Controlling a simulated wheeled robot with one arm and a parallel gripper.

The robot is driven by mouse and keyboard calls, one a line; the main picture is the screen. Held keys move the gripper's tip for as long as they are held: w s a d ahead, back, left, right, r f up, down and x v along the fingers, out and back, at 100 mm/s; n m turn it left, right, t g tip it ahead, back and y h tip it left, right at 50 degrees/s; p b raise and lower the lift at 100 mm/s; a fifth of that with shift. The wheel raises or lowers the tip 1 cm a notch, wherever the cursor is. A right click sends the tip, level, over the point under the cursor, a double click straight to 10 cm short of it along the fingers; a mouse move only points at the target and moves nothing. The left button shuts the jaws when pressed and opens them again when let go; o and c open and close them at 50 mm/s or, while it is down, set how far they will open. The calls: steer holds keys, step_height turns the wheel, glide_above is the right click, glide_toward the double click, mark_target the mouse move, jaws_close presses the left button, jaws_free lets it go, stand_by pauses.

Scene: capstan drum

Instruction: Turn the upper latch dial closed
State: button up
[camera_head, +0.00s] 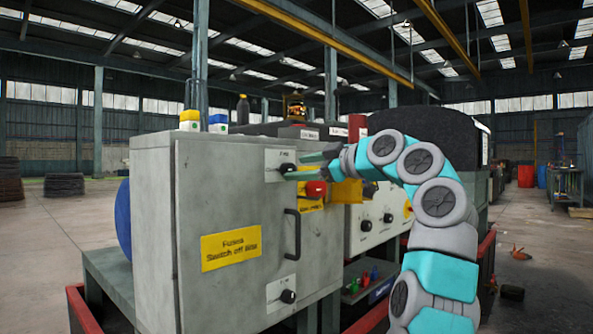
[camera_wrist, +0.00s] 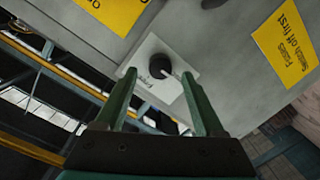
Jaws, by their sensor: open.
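The upper latch dial (camera_head: 287,168) is a small black knob on a pale plate at the top right of the grey cabinet door (camera_head: 215,215). In the wrist view the dial (camera_wrist: 160,66) has a light pointer mark and lies just beyond and between the fingertips. My gripper (camera_head: 296,166) is open at the dial, one finger above and one below in the head view. It also shows in the wrist view (camera_wrist: 163,77), its fingers either side of the knob. I cannot tell whether they touch it. The lower latch dial (camera_head: 288,296) sits on a similar plate near the door's bottom.
A black door handle (camera_head: 292,234) stands out between the dials. A red switch (camera_head: 315,189) on a yellow plate is right of the door. A panel with black knobs (camera_head: 366,226) lies further right, behind my arm. Yellow and blue-capped items stand on top of the cabinet.

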steer(key=v, duration=0.5)
steer(key=shift+s+d+b, duration=0.2)
steer(key=shift+d+b, duration=0.1)
steer(key=shift+w, duration=0.1)
